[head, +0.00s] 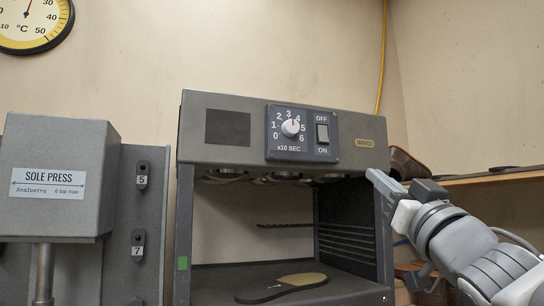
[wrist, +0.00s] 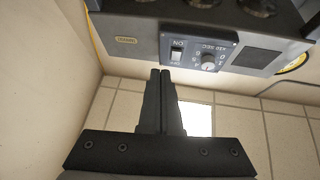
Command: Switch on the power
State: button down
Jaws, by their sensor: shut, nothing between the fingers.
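The power switch (head: 323,134) is a small grey rocker on the dark control panel (head: 278,152) at the front of the grey machine. OFF is printed above it and ON below it. I cannot tell which side is pressed in. The switch also shows upside down in the wrist view (wrist: 177,54), just beyond and right of the fingertips. My gripper (head: 371,175) is shut and empty, below and right of the panel, by the machine's right front edge. In the wrist view its fingertips (wrist: 160,72) are together and apart from the switch.
A white timer dial (head: 290,128) sits just left of the switch. A sole (head: 281,288) lies inside the open machine below. A sole press (head: 62,180) stands at left, and a shelf (head: 497,177) with shoes is at right. The space before the panel is clear.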

aim_at(324, 136)
jog(key=shift+s+a+r+n+y, duration=0.2)
jog(key=shift+r+n+y, duration=0.3)
jog(key=shift+y, duration=0.25)
jog(key=shift+s+a+r+n+y, duration=0.25)
jog(key=shift+r+n+y, duration=0.25)
jog(key=shift+y, duration=0.3)
jog(key=shift+s+a+r+n+y, duration=0.2)
jog(key=shift+r+n+y, duration=0.25)
jog(key=shift+y, duration=0.3)
jog(key=shift+h, duration=0.3)
jog(key=p+x, duration=0.1)
jog(key=x, duration=0.3)
jog(key=f+p+x, duration=0.1)
jog(key=x, duration=0.3)
jog(key=w+p+x, duration=0.1)
jog(key=p+x, duration=0.1)
jog(key=x, duration=0.2)
jog(key=shift+w+a+f, duration=0.1)
jog(key=shift+a, duration=0.05)
jog(key=shift+w+a+f, duration=0.15)
jog(key=shift+w, duration=0.3)
jog(key=shift+f, duration=0.1)
